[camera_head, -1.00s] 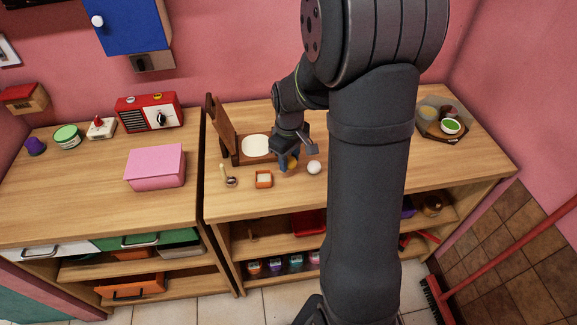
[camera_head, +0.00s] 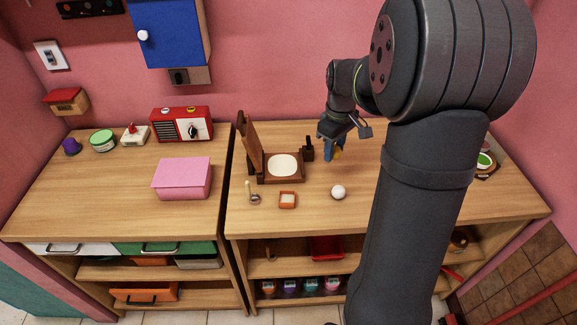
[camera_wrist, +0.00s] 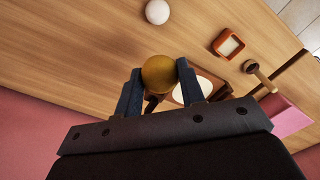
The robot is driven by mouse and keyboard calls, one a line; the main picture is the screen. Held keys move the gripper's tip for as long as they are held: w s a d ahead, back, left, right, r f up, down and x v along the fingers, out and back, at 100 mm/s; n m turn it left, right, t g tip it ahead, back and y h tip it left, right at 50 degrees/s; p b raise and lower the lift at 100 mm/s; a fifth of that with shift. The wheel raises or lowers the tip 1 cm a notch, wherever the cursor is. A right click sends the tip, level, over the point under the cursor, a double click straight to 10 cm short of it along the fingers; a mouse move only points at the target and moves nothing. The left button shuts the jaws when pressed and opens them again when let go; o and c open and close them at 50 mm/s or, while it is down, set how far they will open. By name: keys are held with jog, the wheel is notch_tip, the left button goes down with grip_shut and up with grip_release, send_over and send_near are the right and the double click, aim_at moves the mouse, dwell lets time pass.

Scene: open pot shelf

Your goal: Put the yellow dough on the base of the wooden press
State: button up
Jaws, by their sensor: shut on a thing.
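My gripper (camera_head: 331,149) is shut on the yellow dough (camera_wrist: 159,73), a ball that sits between the two blue fingers in the wrist view. In the head view the dough (camera_head: 338,154) shows partly behind the fingers, held above the counter to the right of the press. The wooden press (camera_head: 299,179) stands open on the counter, with its lid (camera_head: 250,146) raised at the left and a round white disc (camera_head: 282,165) on its base. A dark handle part (camera_head: 308,148) stands at its right side. In the wrist view the white disc (camera_wrist: 190,90) is partly hidden by a finger.
A white ball (camera_head: 338,192) lies on the counter in front of my gripper. A small orange box (camera_head: 287,200) and a wooden-handled tool (camera_head: 252,195) lie before the press. A pink box (camera_head: 182,178) and red radio (camera_head: 181,125) stand left. The counter between press and white ball is clear.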

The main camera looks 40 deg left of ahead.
jog(key=a, duration=0.5)
send_over(282, 165)
notch_tip(282, 165, down, 6)
jog(key=shift+w+f, duration=0.1)
jog(key=shift+f, duration=2.1)
jog(key=shift+f, duration=0.1)
jog(key=o, duration=0.5)
jog(key=shift+f, duration=0.1)
jog(key=o, duration=0.5)
notch_tip(282, 165, up, 12)
jog(key=shift+r, duration=0.2)
